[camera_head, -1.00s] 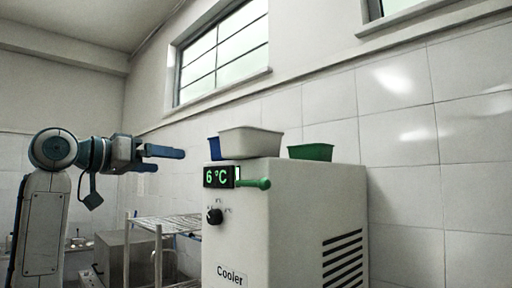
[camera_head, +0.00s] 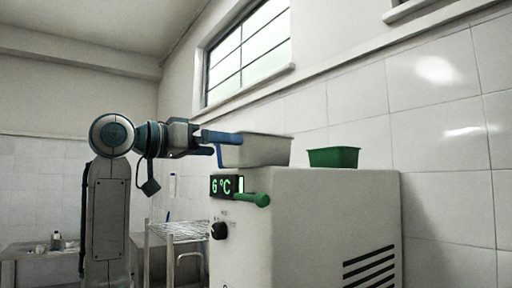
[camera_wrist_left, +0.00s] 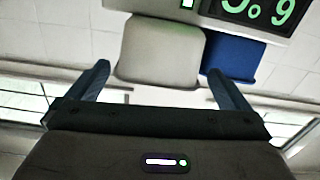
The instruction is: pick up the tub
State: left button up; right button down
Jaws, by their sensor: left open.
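A pale grey-beige tub (camera_head: 262,151) sits on top of the white cooler at its front left edge. A blue tub (camera_head: 221,158) shows beside it on the left, mostly hidden, and a green tub (camera_head: 333,157) stands apart to the right. My left gripper (camera_head: 226,145) is open at the left side of the pale tub. In the left wrist view, which is upside down, the pale tub (camera_wrist_left: 160,48) lies ahead between the open fingers (camera_wrist_left: 158,70). The blue tub (camera_wrist_left: 232,57) is just beyond the right finger there. I cannot tell whether the fingers touch either tub.
The cooler (camera_head: 310,220) has a lit temperature display (camera_head: 226,187), a green handle (camera_head: 252,199) and a dark knob (camera_head: 219,230) on its front. A wire rack (camera_head: 178,230) stands to its left. A tiled wall rises behind.

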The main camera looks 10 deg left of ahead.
aim_at(229, 147)
pick_arm(q)
jog(key=p+x, duration=0.3)
jog(key=x, duration=0.3)
jog(key=shift+w+d, duration=0.1)
jog(key=shift+w, duration=0.05)
jog(key=shift+w+d+f, duration=0.1)
jog(key=shift+w+d, duration=0.05)
jog(key=shift+d, duration=0.1)
jog(key=shift+a, duration=0.15)
jog(key=c, duration=0.6)
jog(key=shift+c, duration=0.2)
pick_arm(e)
jog(key=r, duration=0.2)
jog(key=w+d+r, duration=0.1)
jog(key=shift+r, duration=0.25)
